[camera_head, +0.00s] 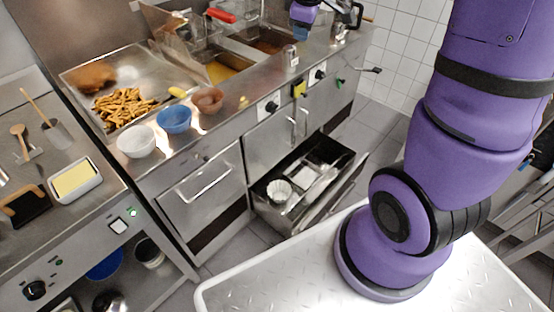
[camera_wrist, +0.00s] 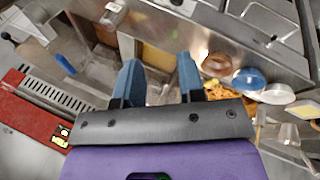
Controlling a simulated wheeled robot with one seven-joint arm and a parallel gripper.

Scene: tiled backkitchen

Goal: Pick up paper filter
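A white fluted cup shape, which looks like the paper filter (camera_head: 279,190), sits in the open drawer (camera_head: 262,210) below the counter, at its left end. My gripper (camera_wrist: 160,78) shows in the wrist view with its two blue fingers apart and nothing visible between them. In the head view my gripper (camera_head: 301,32) is at the top, above the back of the counter near the fryer, well above and away from the drawer. I cannot make out the paper filter in the wrist view.
White (camera_head: 136,141), blue (camera_head: 174,120) and brown (camera_head: 207,101) bowls stand on the counter near a tray of fries (camera_head: 124,106). A shaker (camera_head: 291,58) stands at the counter's front edge. Other pale containers (camera_head: 322,158) share the open drawer. Floor shows around the drawer.

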